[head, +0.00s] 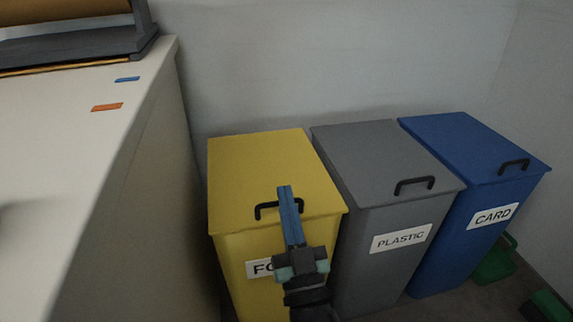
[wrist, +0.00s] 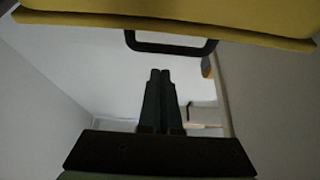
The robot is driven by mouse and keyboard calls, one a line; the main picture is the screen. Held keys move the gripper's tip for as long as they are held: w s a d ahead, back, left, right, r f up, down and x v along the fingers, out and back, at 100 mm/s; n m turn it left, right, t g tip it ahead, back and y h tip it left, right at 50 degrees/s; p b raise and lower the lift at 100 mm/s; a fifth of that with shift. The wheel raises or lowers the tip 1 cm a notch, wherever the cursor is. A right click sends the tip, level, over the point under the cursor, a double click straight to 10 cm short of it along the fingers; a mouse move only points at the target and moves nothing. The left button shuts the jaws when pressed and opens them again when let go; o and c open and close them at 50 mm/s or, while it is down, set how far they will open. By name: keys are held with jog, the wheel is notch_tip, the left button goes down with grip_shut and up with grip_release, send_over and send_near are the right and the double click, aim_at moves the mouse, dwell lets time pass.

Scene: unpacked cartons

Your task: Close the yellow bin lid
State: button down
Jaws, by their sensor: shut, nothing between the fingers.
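The yellow bin (head: 237,242) stands at the left of the bin row in the head view. Its yellow lid (head: 258,165) looks down flat on the bin, with a black handle (head: 262,209) near its front edge. In the wrist view the lid (wrist: 270,20) spans the top, and its handle (wrist: 170,48) hangs into the picture. My gripper (head: 284,188) is shut and empty. The wrist view shows the fingertips (wrist: 160,71) apart from the handle.
A grey plastic bin (head: 355,220) and a blue card bin (head: 455,240), both with lids down, stand to the right. A pale counter (head: 60,150) is at the left. Green objects (head: 492,265) lie on the floor at right.

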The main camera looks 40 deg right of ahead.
jog(key=w+f+p+v, duration=0.1)
jog(key=v, duration=0.7)
jog(key=shift+s+f, duration=0.4)
jog(key=shift+f, duration=0.2)
